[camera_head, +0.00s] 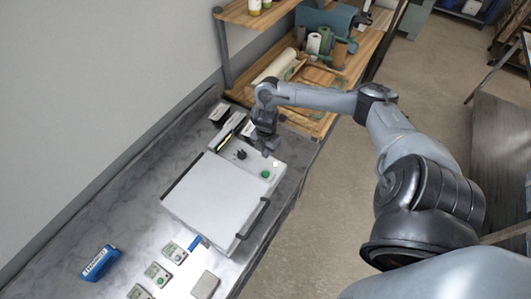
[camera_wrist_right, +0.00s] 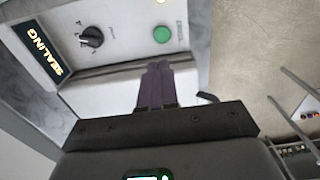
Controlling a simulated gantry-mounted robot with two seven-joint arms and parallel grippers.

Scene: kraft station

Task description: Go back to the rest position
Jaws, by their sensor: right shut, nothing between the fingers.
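My right arm reaches in from the right side of the head view. Its gripper (camera_head: 268,148) is above the control-panel end of a white machine (camera_head: 215,195), near the green button (camera_head: 265,174). In the right wrist view the dark fingers (camera_wrist_right: 155,84) are together and hold nothing. Beyond them are the green button (camera_wrist_right: 161,34), a black knob (camera_wrist_right: 92,37) and a "SEALING" label (camera_wrist_right: 38,45). I cannot tell the exact gap between fingertips and panel. My left gripper is not in view.
Several small green-and-white boxes (camera_head: 158,274) and a blue item (camera_head: 100,263) lie on the grey counter (camera_head: 60,265). A wooden shelf (camera_head: 310,118) with rolls stands behind the machine. Open floor (camera_head: 315,210) lies right of the counter.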

